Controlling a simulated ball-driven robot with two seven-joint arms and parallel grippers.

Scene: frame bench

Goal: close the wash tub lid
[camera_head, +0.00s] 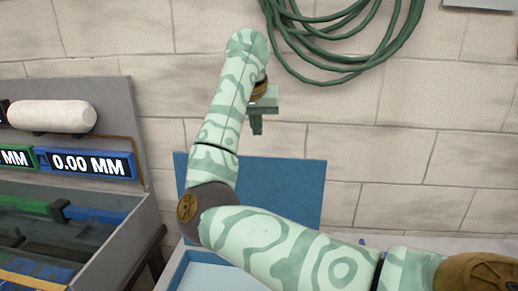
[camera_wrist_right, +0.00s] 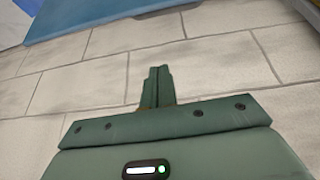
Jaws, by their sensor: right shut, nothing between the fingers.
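The wash tub lid (camera_head: 290,191) is a flat blue panel standing raised at the back of the tub, in front of the brick wall. The wash tub (camera_head: 207,276) shows below it as a pale blue rim and inside, partly hidden by my right arm. My right gripper (camera_head: 257,127) is above the lid's upper edge, apart from it, with its fingers shut and empty. In the right wrist view the shut fingers (camera_wrist_right: 158,87) point at bare wall. The lid (camera_wrist_right: 110,14) crosses the top left of that view. My left gripper is not in view.
A grey bench unit (camera_head: 120,120) with a white roll (camera_head: 52,115), "0.00 MM" displays (camera_head: 88,164) and an open bin stands at the left. A coiled green hose (camera_head: 345,70) hangs on the wall above, right of my right gripper.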

